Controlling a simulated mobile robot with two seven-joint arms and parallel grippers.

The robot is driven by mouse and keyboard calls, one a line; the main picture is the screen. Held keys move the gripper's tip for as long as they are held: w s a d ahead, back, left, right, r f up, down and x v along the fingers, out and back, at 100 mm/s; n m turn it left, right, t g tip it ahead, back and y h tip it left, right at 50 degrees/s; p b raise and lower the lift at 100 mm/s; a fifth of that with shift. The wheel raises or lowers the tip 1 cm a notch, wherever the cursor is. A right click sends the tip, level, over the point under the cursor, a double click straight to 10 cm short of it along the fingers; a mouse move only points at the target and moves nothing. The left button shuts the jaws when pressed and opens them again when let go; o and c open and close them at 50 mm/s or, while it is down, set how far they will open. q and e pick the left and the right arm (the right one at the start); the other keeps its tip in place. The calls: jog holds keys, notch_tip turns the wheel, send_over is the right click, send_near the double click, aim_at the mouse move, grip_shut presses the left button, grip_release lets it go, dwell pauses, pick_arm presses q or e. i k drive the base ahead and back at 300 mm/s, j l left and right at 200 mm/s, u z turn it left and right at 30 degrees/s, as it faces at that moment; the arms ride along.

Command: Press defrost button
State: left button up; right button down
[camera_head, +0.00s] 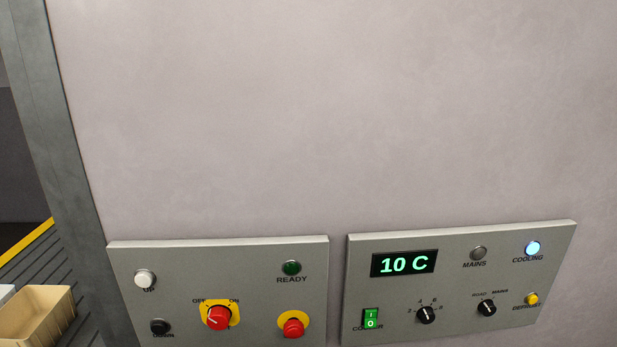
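The defrost button (532,299) is a small round yellow button at the lower right of the right control panel (450,285), with the label DEFROST beneath it. The panel's display (404,263) reads 10 C. The cooling lamp (532,248) above the button glows blue-white, and the mains lamp (478,253) looks grey and unlit. Neither of my grippers shows in the head view, and nothing covers the button.
Near the button are a black selector knob (487,308), another knob (426,315) and a green rocker switch (371,318). The left panel (250,270) carries a red rotary switch (218,317) and a red mushroom button (293,327). A crate (37,312) stands lower left.

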aim_at(531, 300)
jog(key=z, duration=1.4)
